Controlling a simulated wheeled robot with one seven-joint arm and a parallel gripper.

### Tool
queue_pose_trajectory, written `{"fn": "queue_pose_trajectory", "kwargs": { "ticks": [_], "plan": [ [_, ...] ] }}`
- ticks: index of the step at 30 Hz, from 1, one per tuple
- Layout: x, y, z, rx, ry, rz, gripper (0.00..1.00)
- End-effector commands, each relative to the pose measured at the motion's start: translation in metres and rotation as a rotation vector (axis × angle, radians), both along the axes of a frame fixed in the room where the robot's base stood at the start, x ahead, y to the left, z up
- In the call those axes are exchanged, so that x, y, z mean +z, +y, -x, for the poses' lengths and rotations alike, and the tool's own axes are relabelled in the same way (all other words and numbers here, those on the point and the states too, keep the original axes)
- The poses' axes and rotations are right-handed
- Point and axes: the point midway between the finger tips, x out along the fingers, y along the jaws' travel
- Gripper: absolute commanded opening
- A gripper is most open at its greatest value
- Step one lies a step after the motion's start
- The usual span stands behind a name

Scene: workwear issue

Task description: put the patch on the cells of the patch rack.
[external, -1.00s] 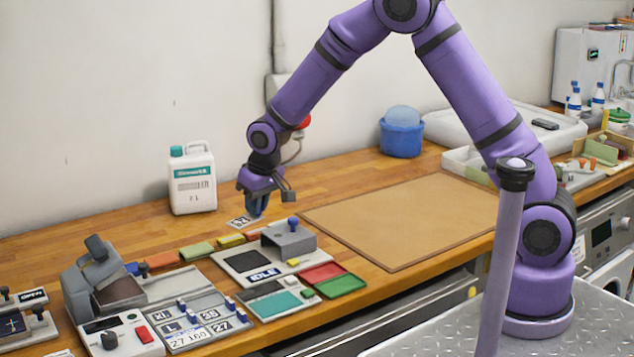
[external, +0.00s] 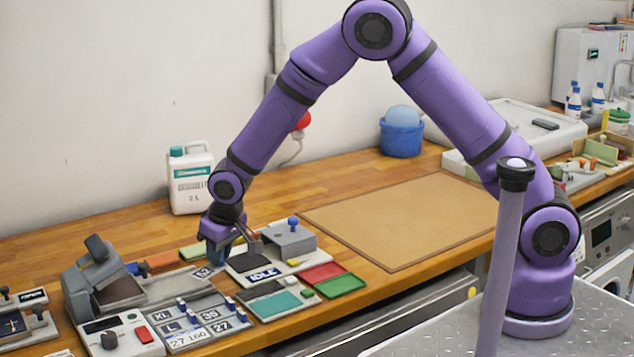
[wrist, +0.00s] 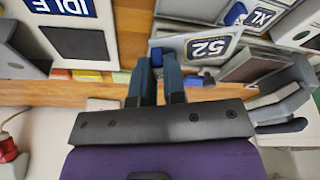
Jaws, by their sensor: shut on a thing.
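The patch (wrist: 209,47), a flat white piece with a dark blue label reading 52, is held between the finger ends of my gripper (wrist: 158,62). In the external view the patch (external: 203,272) shows just left of my gripper (external: 216,263), above the bench. My gripper is shut on it. The patch rack (external: 200,338) is a grey panel toward the front left, with cells carrying labels such as XL, L and 27 and small blue pegs. A corner of it with an XL label (wrist: 263,17) shows in the wrist view, beyond the patch.
A grey press-like device (external: 85,280) stands left of the rack. The IDLE station (external: 265,274) is to the right, with red (external: 322,272) and green (external: 340,286) trays beside it. A white jug (external: 190,185) stands behind. The brown mat (external: 405,220) is clear.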

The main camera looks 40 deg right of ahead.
Motion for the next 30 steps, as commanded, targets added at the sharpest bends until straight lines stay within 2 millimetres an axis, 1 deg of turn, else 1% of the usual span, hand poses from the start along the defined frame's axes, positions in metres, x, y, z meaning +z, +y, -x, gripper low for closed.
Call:
{"fn": "queue_pose_trajectory", "kwargs": {
  "ticks": [12,18,24,30],
  "plan": [
    [-0.04,0.0,0.0,0.0,0.001,0.002,0.0],
    [-0.055,0.0,0.0,0.0,0.001,0.002,0.0],
    [-0.062,0.0,0.0,0.0,0.001,0.0,0.0],
    [-0.064,0.0,0.0,0.0,0.001,0.0,0.0]
  ]
}}
